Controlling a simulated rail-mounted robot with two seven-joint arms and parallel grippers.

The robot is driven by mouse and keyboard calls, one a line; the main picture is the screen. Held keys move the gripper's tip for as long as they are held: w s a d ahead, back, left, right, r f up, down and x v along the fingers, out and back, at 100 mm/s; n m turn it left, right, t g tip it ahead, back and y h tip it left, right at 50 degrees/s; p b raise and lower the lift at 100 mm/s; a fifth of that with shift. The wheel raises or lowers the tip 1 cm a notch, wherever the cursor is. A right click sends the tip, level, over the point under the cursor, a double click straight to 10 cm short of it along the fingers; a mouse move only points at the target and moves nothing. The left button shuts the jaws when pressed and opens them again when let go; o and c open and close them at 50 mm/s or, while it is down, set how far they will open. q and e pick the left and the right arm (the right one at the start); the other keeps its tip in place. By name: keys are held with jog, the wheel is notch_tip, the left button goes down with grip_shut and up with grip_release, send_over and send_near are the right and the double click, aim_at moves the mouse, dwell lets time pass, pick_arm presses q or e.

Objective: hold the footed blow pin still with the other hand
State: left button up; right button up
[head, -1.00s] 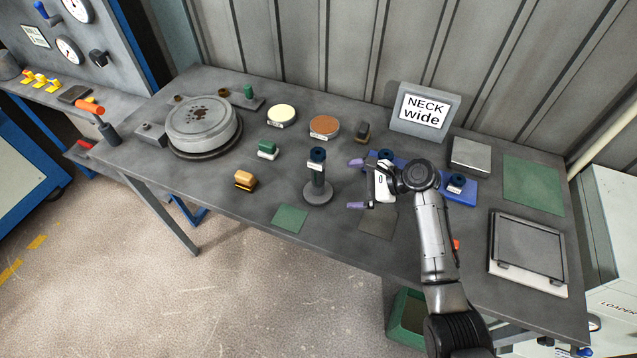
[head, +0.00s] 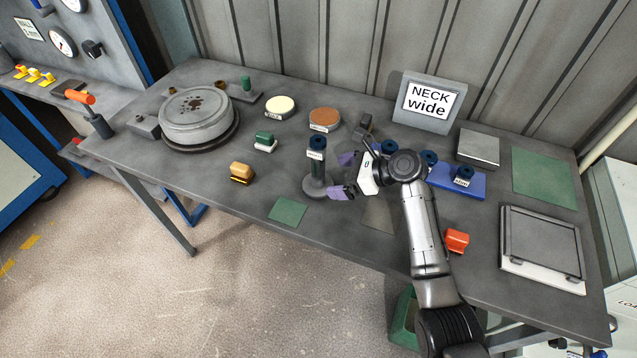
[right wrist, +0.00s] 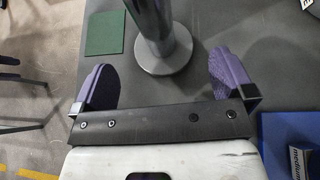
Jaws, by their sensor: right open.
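The footed blow pin (head: 316,175) stands upright on its round grey foot near the table's front middle, with a dark post, a blue top and a white label. My right gripper (head: 343,176) is open and empty, just right of the post, with purple fingertips. In the right wrist view the pin's post and foot (right wrist: 165,50) show ahead, lined up with the gap between the open fingers (right wrist: 163,80). No finger visibly touches the post. My left gripper is not in view.
A blue rack (head: 476,185) with other blue-topped pins is right of my gripper. An orange-brown block (head: 242,172) and a green block (head: 265,142) stand left of the pin. A green mat (head: 288,211) lies in front. A "NECK wide" sign (head: 428,102) stands behind.

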aim_at(322, 178)
jog(key=shift+b+x, duration=0.95)
jog(key=shift+x, duration=0.1)
jog(key=shift+w+a+f+p, duration=0.1)
jog(key=shift+a+p, duration=0.25)
jog(key=shift+p, duration=0.15)
jog(key=shift+w+a+f+p, duration=0.1)
jog(key=shift+a+f+p, duration=0.05)
jog(key=shift+a+p, duration=0.3)
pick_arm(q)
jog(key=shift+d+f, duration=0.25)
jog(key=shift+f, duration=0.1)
pick_arm(e)
jog(key=shift+x, duration=0.9)
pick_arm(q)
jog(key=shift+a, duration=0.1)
pick_arm(e)
jog(key=shift+f, duration=0.15)
jog(key=shift+c, duration=0.5)
jog(key=c, duration=0.6)
